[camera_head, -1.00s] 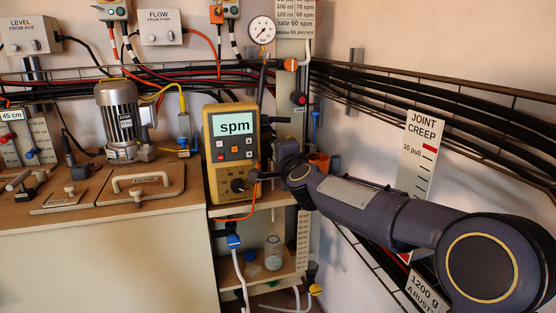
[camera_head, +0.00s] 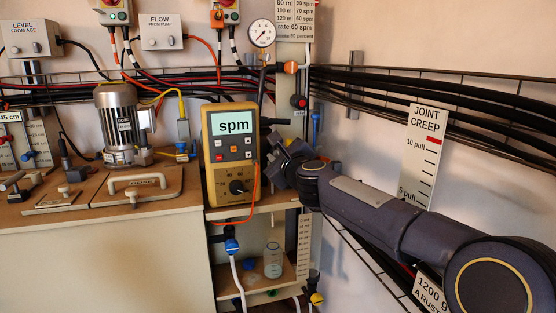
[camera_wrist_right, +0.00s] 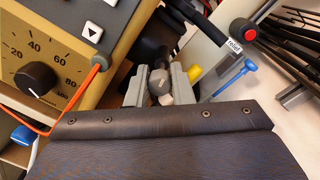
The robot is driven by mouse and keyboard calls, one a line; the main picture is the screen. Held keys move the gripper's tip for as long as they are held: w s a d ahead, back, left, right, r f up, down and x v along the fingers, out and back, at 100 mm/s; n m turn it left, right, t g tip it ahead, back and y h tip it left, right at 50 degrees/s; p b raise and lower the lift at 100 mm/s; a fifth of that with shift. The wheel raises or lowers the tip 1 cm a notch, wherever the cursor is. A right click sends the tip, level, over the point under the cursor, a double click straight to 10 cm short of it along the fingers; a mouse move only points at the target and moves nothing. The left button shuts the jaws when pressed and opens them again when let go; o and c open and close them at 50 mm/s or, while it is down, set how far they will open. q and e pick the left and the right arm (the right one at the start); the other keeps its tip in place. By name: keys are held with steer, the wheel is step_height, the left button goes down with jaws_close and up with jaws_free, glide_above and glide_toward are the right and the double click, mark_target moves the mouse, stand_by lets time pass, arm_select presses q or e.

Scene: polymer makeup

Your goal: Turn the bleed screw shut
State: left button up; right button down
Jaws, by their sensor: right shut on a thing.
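My right gripper (camera_wrist_right: 159,84) has its two grey fingers on either side of a small grey rounded knob (camera_wrist_right: 160,80), shut on it. The knob appears to be the bleed screw, but no label on it is readable. In the head view the right gripper (camera_head: 277,164) is just right of the yellow controller that reads "spm" (camera_head: 233,150); its fingertips and the knob are hard to make out there. Dark parts lie behind the knob in the wrist view. My left gripper is not in view.
The controller's dial (camera_wrist_right: 35,79) and orange cable (camera_wrist_right: 84,92) are close left of the gripper. A relief valve with a red cap (camera_wrist_right: 244,33) and a blue T-handle (camera_wrist_right: 236,75) stand to its right. A glass jar (camera_head: 273,259) stands on the shelf below.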

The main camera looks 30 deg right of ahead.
steer(key=shift+f+m+b, duration=0.1)
steer(key=shift+m+b, duration=0.3)
steer(key=shift+m, duration=1)
steer(key=c, duration=1.3)
jaws_free()
steer(key=v, duration=0.7)
steer(key=shift+s, duration=0.4)
